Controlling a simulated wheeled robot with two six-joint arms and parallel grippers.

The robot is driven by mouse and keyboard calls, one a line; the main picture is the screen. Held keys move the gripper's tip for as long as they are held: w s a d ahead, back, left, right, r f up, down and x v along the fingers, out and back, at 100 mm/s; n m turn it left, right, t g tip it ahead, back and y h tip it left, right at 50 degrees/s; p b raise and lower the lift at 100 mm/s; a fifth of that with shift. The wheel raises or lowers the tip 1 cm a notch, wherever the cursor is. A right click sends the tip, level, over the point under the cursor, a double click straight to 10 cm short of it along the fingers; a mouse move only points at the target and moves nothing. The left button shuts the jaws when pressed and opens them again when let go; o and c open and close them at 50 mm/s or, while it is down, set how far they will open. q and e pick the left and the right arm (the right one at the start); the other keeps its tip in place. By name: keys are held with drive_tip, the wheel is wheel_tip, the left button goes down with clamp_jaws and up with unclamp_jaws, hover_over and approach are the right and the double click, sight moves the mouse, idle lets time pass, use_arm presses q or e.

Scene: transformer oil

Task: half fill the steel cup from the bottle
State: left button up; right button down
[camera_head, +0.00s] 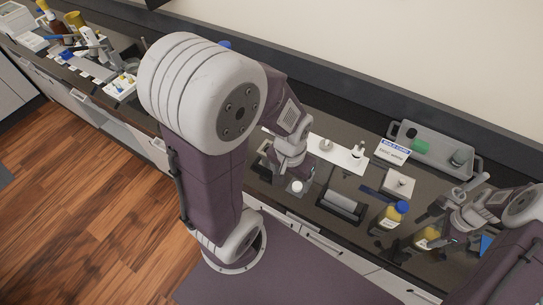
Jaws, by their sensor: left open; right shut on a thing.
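A bottle of yellow liquid (427,239) is at the lower right, partly hidden by my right gripper (432,240). My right gripper is shut on it; how upright it is held is hard to tell. A second yellow bottle with a blue cap (391,217) stands just left of it. My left gripper (276,163) is open above the counter at the middle, partly covered by its own wrist. A small white round thing (297,187) sits on a dark base just in front of it. I cannot tell for certain which small grey vessel is the steel cup.
A white mat (346,158) holds small items. A labelled card (393,151) stands near a grey tray (437,140) containing a green block and a grey cylinder (460,157). A grey roller-like thing (343,203) lies at the front. More equipment (95,45) crowds the far left.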

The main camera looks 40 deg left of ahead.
drive_tip(key=shift+r+p, duration=1.75)
drive_tip(key=shift+r, duration=0.85)
drive_tip(key=shift+f, duration=0.1)
drive_tip(key=c, duration=1.3)
unclamp_jaws()
drive_tip(key=shift+c, duration=0.2)
clamp_jaws()
